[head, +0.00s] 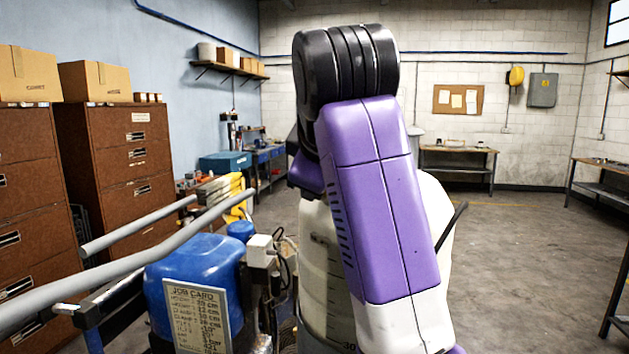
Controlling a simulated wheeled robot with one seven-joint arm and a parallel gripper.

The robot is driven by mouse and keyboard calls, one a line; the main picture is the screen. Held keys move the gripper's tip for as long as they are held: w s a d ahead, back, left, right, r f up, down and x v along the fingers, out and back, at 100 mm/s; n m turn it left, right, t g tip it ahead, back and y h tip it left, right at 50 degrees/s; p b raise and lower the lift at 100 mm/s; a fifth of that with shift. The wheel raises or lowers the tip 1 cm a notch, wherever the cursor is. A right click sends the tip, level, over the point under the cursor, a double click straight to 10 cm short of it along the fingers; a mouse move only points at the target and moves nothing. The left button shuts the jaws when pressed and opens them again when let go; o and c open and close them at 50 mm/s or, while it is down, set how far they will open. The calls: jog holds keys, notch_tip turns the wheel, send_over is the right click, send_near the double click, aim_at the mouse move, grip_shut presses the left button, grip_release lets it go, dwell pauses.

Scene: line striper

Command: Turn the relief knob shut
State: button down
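The line striper shows at the lower left in the head view, with a blue motor housing (200,272) and grey handlebars (150,257). A job card (198,318) hangs on its front. A translucent white tank (318,265) with level marks stands to the right of the housing, partly behind my purple arm. A small white box (260,250) with dark cables sits between housing and tank. I cannot make out the relief knob; my arm hides part of the machine. My gripper is not in view.
Brown drawer cabinets (126,165) with cardboard boxes line the left. A bench (458,165) stands at the back wall and another table (603,165) at the right edge. The concrete floor (530,262) on the right is clear.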

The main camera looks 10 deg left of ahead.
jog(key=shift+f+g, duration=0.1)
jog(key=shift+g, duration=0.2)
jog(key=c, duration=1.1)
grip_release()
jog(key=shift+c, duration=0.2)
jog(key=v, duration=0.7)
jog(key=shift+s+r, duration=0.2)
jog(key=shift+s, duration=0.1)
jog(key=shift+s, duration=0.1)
